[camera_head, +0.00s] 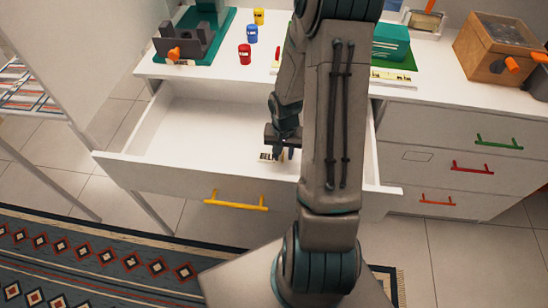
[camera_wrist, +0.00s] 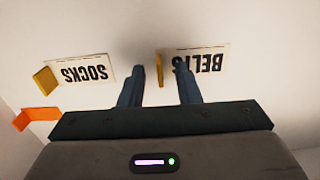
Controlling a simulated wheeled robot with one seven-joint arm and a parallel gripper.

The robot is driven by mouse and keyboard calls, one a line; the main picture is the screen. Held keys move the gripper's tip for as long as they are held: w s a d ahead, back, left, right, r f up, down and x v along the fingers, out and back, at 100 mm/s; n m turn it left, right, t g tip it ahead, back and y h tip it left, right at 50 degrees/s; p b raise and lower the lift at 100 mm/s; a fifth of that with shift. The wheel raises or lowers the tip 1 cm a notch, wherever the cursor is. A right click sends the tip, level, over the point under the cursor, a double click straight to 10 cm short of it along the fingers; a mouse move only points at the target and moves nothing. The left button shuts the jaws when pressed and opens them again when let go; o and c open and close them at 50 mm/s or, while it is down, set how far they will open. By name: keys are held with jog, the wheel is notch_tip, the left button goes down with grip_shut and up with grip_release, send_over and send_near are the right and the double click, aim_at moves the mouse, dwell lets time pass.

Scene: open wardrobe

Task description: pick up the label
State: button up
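Two white labels lie on the white drawer floor. The BELTS label (camera_wrist: 205,60) is upside down in the wrist view, with a yellow tab (camera_wrist: 160,69) at its left end. The SOCKS label (camera_wrist: 82,74) lies to its left, with another yellow tab. In the head view a label (camera_head: 267,157) shows in the open drawer beside my gripper (camera_head: 284,151). My gripper (camera_wrist: 159,76) is open. The BELTS tab shows between its fingers, and the right finger overlaps that label in the picture. I cannot tell whether they touch. My arm hides part of the drawer.
The open drawer (camera_head: 140,171) has a yellow handle (camera_head: 235,201) and raised walls. An orange piece (camera_wrist: 36,118) lies below the SOCKS label. Red (camera_head: 244,54), blue (camera_head: 252,33) and yellow (camera_head: 259,16) containers stand on the counter. A wooden box (camera_head: 490,50) stands at right.

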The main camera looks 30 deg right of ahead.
grip_shut()
jog(key=shift+r, duration=0.1)
jog(key=shift+r, duration=0.45)
jog(key=r, duration=0.2)
jog(key=d+r, duration=0.1)
jog(key=shift+s+r+p, duration=0.25)
jog(key=shift+r+p, duration=0.1)
jog(key=shift+r, duration=0.05)
jog(key=s+d+r+p, duration=0.1)
jog(key=s+d+r, duration=0.4)
jog(key=d, duration=0.4)
jog(key=shift+s+r, duration=0.4)
jog(key=shift+r, duration=0.2)
